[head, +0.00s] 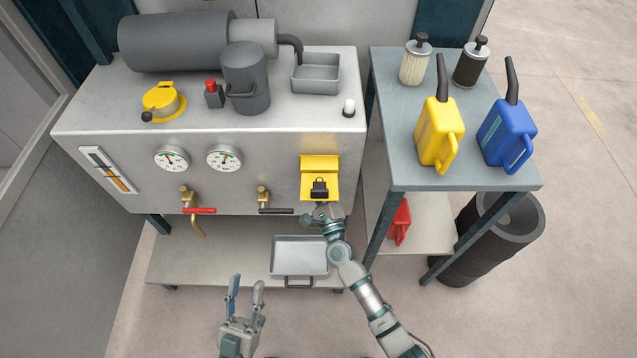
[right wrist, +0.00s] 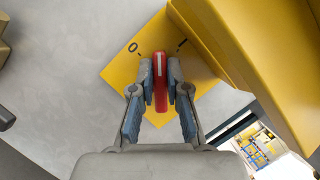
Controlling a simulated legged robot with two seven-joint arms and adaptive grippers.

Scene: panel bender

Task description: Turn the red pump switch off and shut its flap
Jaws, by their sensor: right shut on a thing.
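The yellow switch box (head: 319,163) is on the front of the grey machine at its right end, with a black padlock-shaped part low on it. In the right wrist view, the red switch handle (right wrist: 160,85) stands before a yellow plate (right wrist: 118,72) marked O and I, lying between the marks. The yellow flap (right wrist: 240,45) stands open, out from the plate. My right gripper (head: 318,212), also in the right wrist view (right wrist: 160,78), is shut on the red handle. In the head view the handle is hidden. My left gripper (head: 246,282) is open and empty, low in front.
Two gauges (head: 224,158) and two valves (head: 263,197) are left of the box. A metal tray (head: 298,255) lies on the shelf below. A side table (head: 400,172) with yellow and blue cans stands close on the right. Floor in front is clear.

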